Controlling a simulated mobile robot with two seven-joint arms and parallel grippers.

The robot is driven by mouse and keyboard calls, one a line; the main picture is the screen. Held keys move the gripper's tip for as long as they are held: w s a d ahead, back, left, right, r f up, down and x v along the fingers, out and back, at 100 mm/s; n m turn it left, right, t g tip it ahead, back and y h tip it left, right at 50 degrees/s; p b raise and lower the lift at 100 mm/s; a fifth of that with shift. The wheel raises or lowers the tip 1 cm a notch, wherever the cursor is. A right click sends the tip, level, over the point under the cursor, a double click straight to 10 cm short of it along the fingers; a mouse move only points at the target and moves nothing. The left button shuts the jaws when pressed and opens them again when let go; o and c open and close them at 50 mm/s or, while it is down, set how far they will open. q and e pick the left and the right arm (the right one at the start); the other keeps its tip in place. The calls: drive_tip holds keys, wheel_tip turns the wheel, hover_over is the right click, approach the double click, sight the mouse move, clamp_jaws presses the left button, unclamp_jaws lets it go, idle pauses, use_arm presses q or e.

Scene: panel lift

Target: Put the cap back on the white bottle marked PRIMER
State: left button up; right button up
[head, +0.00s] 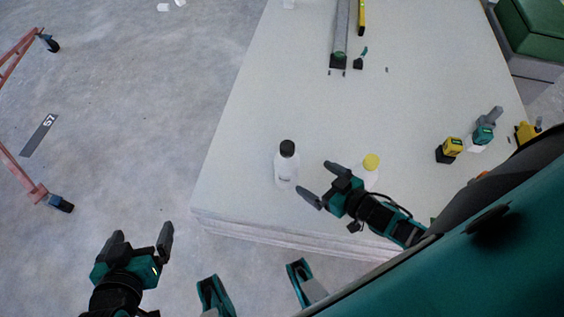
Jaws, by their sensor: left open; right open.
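A white bottle (285,174) with a black top stands upright near the front-left edge of the pale panel stack. It has dark lettering too small to read. A second pale bottle (370,178) with a yellow top stands to its right, partly hidden behind my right gripper. I cannot tell which one is marked PRIMER. No loose cap is visible. My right gripper (314,178) is open and empty, just right of the black-topped bottle, fingers pointing toward it. My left gripper (143,232) is open and empty over the floor, left of the stack.
The panel stack (260,120) has clear room in its middle. A level and grey bar (340,40) lie at the back. Yellow and teal power tools (468,140) are at the right. An orange wheeled frame (22,175) stands on the floor at left.

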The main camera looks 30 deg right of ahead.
sight(296, 167)
drive_tip(key=b+x, duration=0.2)
drive_tip(key=x, duration=0.5)
drive_tip(key=shift+f+b, duration=0.1)
drive_tip(key=shift+b, duration=0.3)
drive_tip(key=shift+w, duration=0.2)
use_arm(q)
drive_tip(key=shift+w+d+f, duration=0.1)
drive_tip(key=shift+d+f, duration=0.5)
drive_tip(key=shift+d, duration=0.05)
use_arm(e)
drive_tip(key=shift+w, duration=0.1)
